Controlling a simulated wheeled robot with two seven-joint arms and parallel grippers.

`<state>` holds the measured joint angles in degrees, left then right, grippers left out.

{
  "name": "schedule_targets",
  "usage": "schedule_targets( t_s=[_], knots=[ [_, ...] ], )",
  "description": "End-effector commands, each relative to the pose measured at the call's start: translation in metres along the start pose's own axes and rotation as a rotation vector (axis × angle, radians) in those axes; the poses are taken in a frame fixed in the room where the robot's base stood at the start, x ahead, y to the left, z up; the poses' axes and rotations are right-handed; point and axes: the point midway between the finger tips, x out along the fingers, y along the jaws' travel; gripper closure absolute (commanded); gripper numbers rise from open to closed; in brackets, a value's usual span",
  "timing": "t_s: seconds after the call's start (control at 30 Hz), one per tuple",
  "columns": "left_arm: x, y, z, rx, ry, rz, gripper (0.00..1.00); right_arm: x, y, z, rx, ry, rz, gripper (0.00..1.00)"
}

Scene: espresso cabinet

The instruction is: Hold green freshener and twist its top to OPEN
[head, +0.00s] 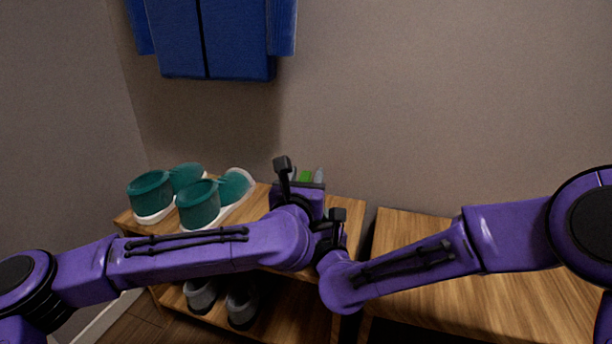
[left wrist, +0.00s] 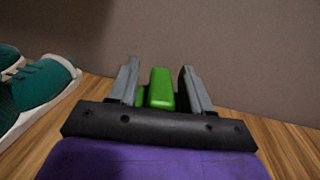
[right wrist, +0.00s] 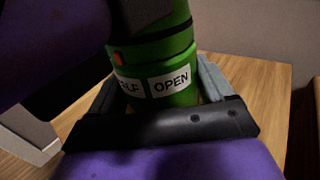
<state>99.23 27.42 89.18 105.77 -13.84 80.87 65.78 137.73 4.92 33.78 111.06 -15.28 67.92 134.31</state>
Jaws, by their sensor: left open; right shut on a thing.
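The green freshener (right wrist: 170,75) stands upright above the wooden top. In the right wrist view its lower body bears a white OPEN label and, left of it, a partly hidden label ending in "LF". A small red-orange mark on the upper part sits above that left label, not above OPEN. My right gripper (right wrist: 155,92) is shut on the lower body. My left gripper (left wrist: 160,85) is open, its fingers either side of the green top (left wrist: 161,90), with a gap visible at least on the left. In the head view only a little green (head: 306,176) shows; my arms hide the rest.
Teal shoes (head: 199,205) stand on the wooden cabinet (head: 350,209) to the left of my grippers. Grey shoes (head: 242,306) are on the shelf below. A second wooden top (head: 515,310) lies to the right, beyond a narrow gap. Blue clothing (head: 215,40) hangs above; the wall is behind.

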Motion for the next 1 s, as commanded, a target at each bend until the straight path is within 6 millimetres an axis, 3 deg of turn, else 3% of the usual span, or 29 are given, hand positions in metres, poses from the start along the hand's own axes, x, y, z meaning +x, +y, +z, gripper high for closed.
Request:
schedule_targets(
  t_s=[0.13,0.37,0.5,0.53,1.0],
  knots=[
    [0.0112,-0.0002,-0.0002,-0.001,0.001,0.000,0.51,0.0001,0.0000,0.0004,0.000,-0.001,0.000,0.67],
    [0.0122,0.0000,0.0001,-0.001,0.000,0.000,0.51,0.0001,0.0001,0.0003,0.000,-0.001,0.000,0.67],
    [0.0120,0.0001,0.0001,-0.001,0.000,0.000,0.93,0.0000,0.0001,0.0003,0.000,0.000,0.000,0.67],
    [0.0120,0.0001,0.0001,-0.001,0.000,0.000,1.00,0.0000,0.0001,0.0002,0.000,0.000,0.000,0.67],
    [0.0116,0.0030,0.0001,0.000,0.000,0.134,1.00,0.0000,-0.0001,0.0002,0.000,0.000,0.000,0.67]
  ],
)
